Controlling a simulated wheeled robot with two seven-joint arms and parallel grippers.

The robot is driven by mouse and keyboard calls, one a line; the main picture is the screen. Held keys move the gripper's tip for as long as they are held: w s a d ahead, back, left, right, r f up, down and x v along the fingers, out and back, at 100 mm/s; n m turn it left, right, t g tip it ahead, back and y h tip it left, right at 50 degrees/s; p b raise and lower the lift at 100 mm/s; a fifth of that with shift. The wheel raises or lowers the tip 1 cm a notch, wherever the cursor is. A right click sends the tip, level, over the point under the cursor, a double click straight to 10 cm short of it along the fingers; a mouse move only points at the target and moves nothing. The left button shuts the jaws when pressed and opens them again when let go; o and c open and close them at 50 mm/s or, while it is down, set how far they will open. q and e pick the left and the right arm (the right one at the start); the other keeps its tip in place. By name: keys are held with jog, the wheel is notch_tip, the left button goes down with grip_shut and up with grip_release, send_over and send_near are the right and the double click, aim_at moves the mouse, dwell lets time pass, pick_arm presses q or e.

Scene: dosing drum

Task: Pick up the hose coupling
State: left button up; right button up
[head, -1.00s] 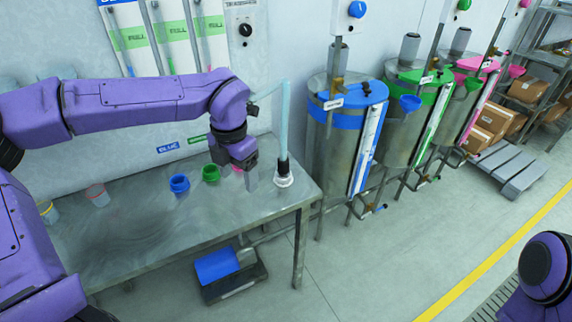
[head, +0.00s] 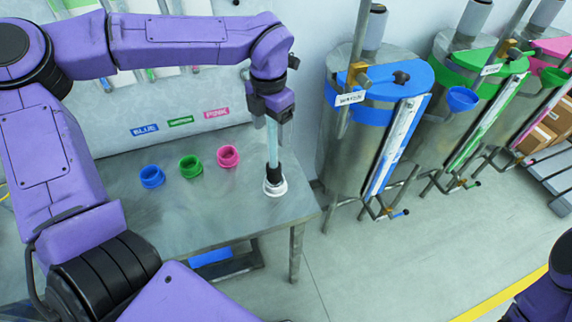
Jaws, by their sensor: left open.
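The hose coupling (head: 274,184) stands upright near the right end of the metal table, with a black collar and a white base ring. A pale blue translucent hose (head: 272,142) rises from it. My left gripper (head: 272,112) is open and points down, above the coupling and at the upper part of the hose. The hose shows just below the fingers; I cannot tell whether it runs between them or behind them. The coupling stands apart below the fingertips. Of my right arm only a purple link shows at the lower right; its gripper is out of view.
On the metal table (head: 215,205), blue (head: 152,177), green (head: 190,166) and pink (head: 228,156) cups stand left of the coupling. A drum with a blue lid (head: 345,150) stands right of the table, then green and pink ones. The table's front is bare.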

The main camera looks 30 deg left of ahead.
pick_arm(q)
jog(key=b, duration=0.6)
send_over(274, 164)
notch_tip(274, 164, down, 6)
jog(key=shift+d+f, duration=0.1)
jog(key=shift+f, duration=0.15)
jog(key=shift+w+f, duration=0.1)
jog(key=shift+f, duration=0.25)
notch_tip(274, 164, down, 4)
jog(key=shift+p, duration=0.5)
jog(key=f+p, duration=0.1)
jog(key=f, duration=0.4)
jog(key=shift+s, duration=0.2)
jog(key=shift+f, duration=0.45)
jog(key=shift+r, duration=0.1)
jog(key=c, duration=1.2)
